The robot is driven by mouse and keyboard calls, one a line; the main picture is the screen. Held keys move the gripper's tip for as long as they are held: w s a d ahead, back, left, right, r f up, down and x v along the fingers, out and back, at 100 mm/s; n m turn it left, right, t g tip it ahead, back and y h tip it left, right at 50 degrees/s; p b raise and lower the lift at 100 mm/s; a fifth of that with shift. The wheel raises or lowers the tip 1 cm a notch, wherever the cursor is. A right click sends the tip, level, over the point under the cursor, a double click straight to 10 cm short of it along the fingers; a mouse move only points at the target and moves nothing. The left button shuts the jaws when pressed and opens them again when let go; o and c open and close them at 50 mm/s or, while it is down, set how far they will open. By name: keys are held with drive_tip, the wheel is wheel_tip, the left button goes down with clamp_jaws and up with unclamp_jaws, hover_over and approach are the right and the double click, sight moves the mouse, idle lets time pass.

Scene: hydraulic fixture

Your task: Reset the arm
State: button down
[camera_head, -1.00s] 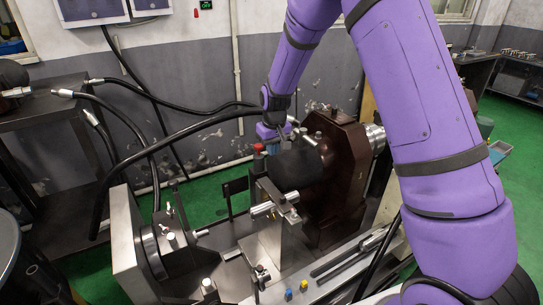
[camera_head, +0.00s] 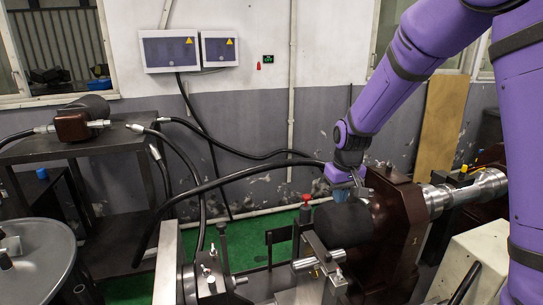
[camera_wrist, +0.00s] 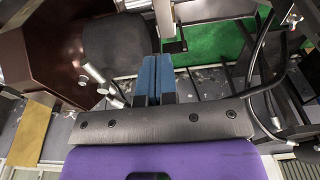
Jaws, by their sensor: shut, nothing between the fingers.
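My purple arm comes in from the upper right in the head view. My gripper (camera_head: 340,194) hangs at its end, behind the dark cylinder (camera_head: 343,224) of the hydraulic fixture (camera_head: 400,225). In the wrist view my gripper's blue fingers (camera_wrist: 154,78) are together with nothing between them. The brown fixture housing (camera_wrist: 35,50) and the dark cylinder (camera_wrist: 117,45) show to the left of the fingers there. The fingers look apart from the fixture in the wrist view. In the head view the fingertips are partly hidden.
A red-topped part (camera_head: 306,199) stands left of the cylinder. Black hoses (camera_head: 225,181) run from the dark side table (camera_head: 90,140) toward the fixture. A round grey table (camera_head: 38,262) is at lower left. Two electrical boxes (camera_head: 168,51) hang on the wall. Green floor shows behind the fixture.

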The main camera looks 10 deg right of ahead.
drive_tip(key=s+d+r+m+t, duration=0.1)
drive_tip(key=s+d+r+t, duration=0.15)
drive_tip(key=s+r, duration=1.1)
drive_tip(key=s+d+r, duration=0.1)
drive_tip(key=s+r, duration=0.2)
drive_tip(key=s, duration=0.5)
drive_tip(key=s+d+r+m+t, duration=0.1)
drive_tip(key=s+r, duration=0.2)
drive_tip(key=s, duration=0.6)
drive_tip(key=shift+d, duration=0.15)
